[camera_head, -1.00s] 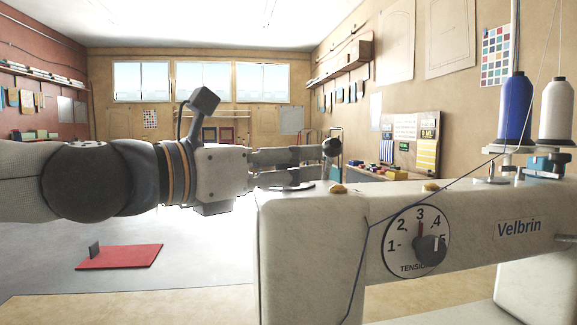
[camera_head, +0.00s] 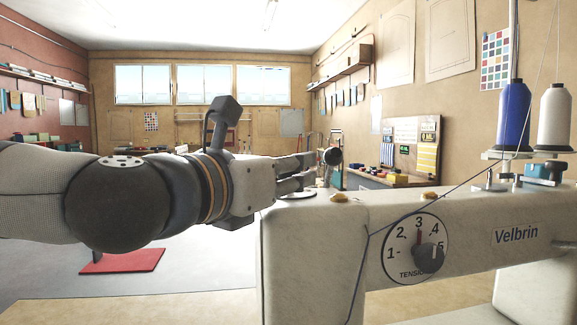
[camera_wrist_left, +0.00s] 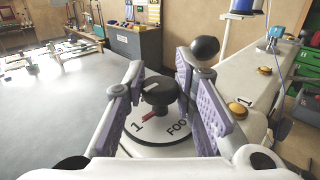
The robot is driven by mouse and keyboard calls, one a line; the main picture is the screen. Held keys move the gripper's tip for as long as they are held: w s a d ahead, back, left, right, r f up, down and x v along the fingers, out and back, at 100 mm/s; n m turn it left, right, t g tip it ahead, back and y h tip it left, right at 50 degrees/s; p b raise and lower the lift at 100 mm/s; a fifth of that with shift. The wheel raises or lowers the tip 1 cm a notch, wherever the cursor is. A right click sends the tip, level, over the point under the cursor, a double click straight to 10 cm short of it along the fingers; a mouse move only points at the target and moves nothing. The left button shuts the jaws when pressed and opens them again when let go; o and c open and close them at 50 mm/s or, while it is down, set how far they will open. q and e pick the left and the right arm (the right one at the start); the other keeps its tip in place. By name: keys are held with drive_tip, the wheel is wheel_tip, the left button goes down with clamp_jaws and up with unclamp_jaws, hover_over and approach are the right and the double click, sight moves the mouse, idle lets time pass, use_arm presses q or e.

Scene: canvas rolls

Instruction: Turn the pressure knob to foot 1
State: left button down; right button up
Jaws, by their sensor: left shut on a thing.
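The pressure knob (camera_wrist_left: 158,92) is a dark round knob with a white line on top. It stands on a white dial (camera_wrist_left: 181,143) with a visible "1" and the partly hidden word "FOO". A red mark (camera_wrist_left: 149,117) at the knob's base points toward the 1. My left gripper (camera_wrist_left: 160,85) is shut on the knob, its purple-padded fingers on both sides. In the head view my left gripper (camera_head: 300,172) is over the left end of the white sewing machine (camera_head: 312,245), where the knob is hidden. The right gripper is not in view.
A black ball (camera_wrist_left: 205,48) is close beside the right finger; a yellow button (camera_wrist_left: 239,109) is nearby. The machine's front has a tension dial (camera_head: 417,248) with its red mark at 3. A blue thread spool (camera_head: 514,112) stands at the right. A red mat (camera_head: 125,261) lies on the floor.

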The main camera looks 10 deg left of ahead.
use_arm(q)
drive_tip(key=c, duration=1.3)
unclamp_jaws()
drive_tip(key=shift+c, duration=0.2)
drive_tip(key=v, duration=0.7)
drive_tip(key=shift+s, duration=0.2)
drive_tip(key=shift+a+f, duration=0.1)
